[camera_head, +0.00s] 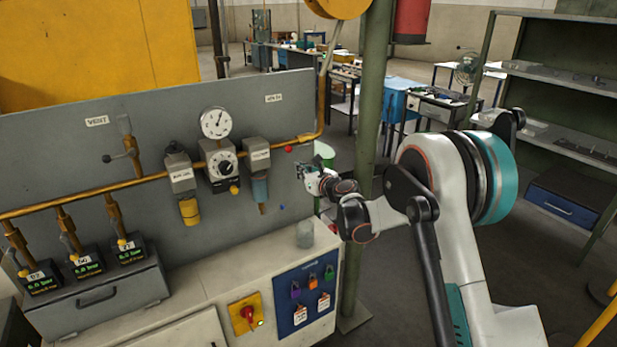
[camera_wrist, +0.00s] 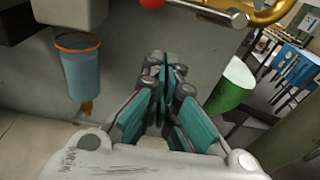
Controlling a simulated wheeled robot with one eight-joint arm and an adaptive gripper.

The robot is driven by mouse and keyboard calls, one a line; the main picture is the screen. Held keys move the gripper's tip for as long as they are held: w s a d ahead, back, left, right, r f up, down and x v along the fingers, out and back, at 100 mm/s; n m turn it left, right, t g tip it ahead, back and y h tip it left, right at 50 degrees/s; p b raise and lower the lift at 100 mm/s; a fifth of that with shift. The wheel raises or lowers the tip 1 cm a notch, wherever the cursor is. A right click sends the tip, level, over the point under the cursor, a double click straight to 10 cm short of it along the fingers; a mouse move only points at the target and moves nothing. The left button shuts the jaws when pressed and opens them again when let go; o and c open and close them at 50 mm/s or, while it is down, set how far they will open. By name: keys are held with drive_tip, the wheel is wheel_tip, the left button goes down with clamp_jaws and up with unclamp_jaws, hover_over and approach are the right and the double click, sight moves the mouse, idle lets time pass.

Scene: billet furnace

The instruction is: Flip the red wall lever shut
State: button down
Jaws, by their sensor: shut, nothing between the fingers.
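The lever's red ball knob (camera_head: 288,149) sits on the grey panel, close to the yellow pipe, at the panel's right part. In the wrist view the red knob (camera_wrist: 152,3) is cut off by the top edge. A silver bar (camera_wrist: 205,10) runs right from it towards the yellow pipe, roughly sideways. My gripper (camera_head: 304,172) is in front of the panel, a little below and right of the knob. In the wrist view its teal-padded fingers (camera_wrist: 166,65) are shut together and empty, apart from the knob and bar.
A blue cup-like bowl (camera_wrist: 80,70) hangs left of the fingers. A green cylinder (camera_wrist: 232,85) stands to the right. A gauge (camera_head: 215,122) and regulator are farther left on the panel. A cabinet top with a grey cylinder (camera_head: 304,234) lies below; a green post (camera_head: 372,120) stands right.

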drive_tip(key=r, duration=0.1)
drive_tip(key=w+r, duration=0.1)
drive_tip(key=a+r+b, duration=0.1)
drive_tip(key=shift+w+r, duration=0.2)
drive_tip(key=shift+r, duration=0.15)
